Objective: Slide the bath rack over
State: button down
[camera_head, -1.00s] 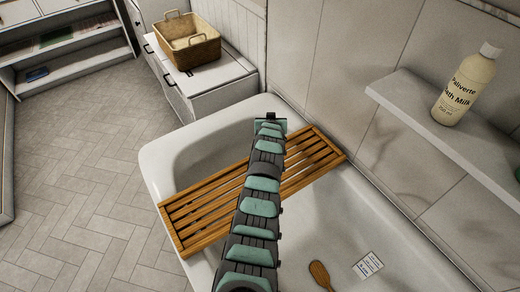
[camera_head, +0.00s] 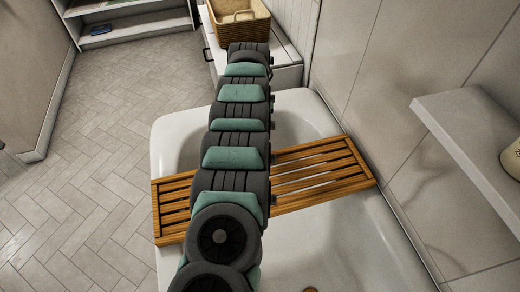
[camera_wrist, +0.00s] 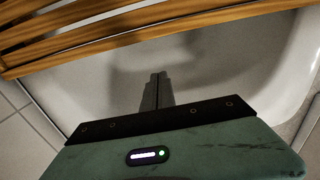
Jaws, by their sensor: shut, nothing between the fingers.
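The bath rack (camera_head: 320,172), made of brown wooden slats, lies across the white bathtub (camera_head: 372,240) from rim to rim. My arm crosses above its middle and hides part of it. The rack's slats (camera_wrist: 120,42) also run along the top of the wrist view. My gripper (camera_wrist: 160,76) is shut and empty, with its fingertips over the tub's inside. In that picture the fingertips are apart from the rack's edge. In the head view my arm hides the gripper, which lies toward the far end of the tub.
A wicker basket (camera_head: 240,22) stands on a white cabinet beyond the tub. A wall shelf (camera_head: 475,140) juts out at the right, with part of a bottle (camera_head: 512,157) at the picture's edge. Tiled floor (camera_head: 95,190) lies open to the left.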

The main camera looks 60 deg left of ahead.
jog(key=d+f+p, duration=0.4)
jog(key=f+p, duration=0.2)
jog(key=p, duration=0.3)
jog(key=shift+s+f+p, duration=0.3)
jog(key=shift+f, duration=0.1)
dwell(0.4)
